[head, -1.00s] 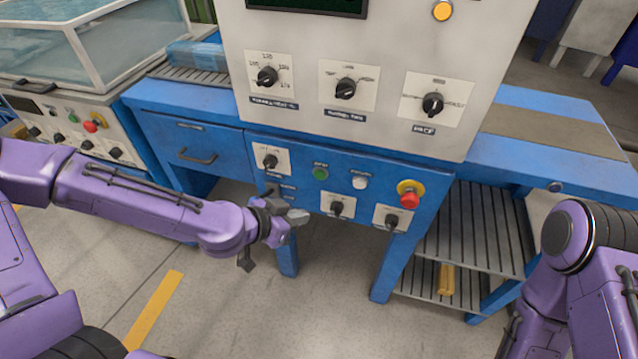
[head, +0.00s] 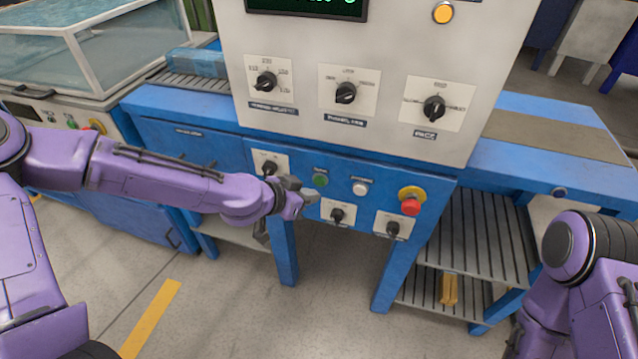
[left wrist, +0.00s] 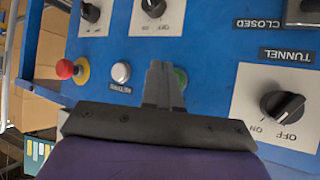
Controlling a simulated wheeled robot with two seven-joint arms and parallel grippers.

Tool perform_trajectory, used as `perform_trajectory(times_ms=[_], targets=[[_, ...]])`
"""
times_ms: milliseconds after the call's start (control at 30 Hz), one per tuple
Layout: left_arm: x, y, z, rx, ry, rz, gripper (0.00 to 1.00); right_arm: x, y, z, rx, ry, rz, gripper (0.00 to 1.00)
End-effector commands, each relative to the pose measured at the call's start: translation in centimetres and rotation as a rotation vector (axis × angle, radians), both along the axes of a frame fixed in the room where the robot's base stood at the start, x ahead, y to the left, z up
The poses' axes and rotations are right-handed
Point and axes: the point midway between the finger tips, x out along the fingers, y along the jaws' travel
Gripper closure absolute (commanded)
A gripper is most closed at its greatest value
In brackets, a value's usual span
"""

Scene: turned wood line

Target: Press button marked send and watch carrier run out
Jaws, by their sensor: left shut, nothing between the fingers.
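A green button (head: 320,180) sits on the blue front panel (head: 300,158), with a white button (head: 360,188) to its right. The green button's label is too small to read in the head view. My left gripper (head: 303,192) is shut and empty, its tips just left of and below the green button. In the left wrist view the shut fingers (left wrist: 163,80) partly cover the green button (left wrist: 182,77); contact cannot be told. The white button (left wrist: 121,72) there has a label that reads like RETURN. No carrier can be made out for sure. My right gripper is out of view.
A red stop button (head: 410,204) and several black rotary knobs lie around the buttons. A TUNNEL knob (left wrist: 283,106) is close beside my fingers. A blue block (head: 197,62) lies on rollers at the left. A belt (head: 550,132) runs right.

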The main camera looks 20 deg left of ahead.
Motion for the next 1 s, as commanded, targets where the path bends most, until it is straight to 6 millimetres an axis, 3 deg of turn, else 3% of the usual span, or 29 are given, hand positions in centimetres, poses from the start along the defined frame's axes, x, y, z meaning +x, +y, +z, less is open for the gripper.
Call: perform_trajectory(times_ms=[233,1000], targets=[[1.08,-0.09,-0.01,-0.001,0.002,0.0,1.0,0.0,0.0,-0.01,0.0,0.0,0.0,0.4],[1.07,-0.09,0.01,0.0,0.0,-0.001,1.0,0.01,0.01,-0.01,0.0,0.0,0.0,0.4]])
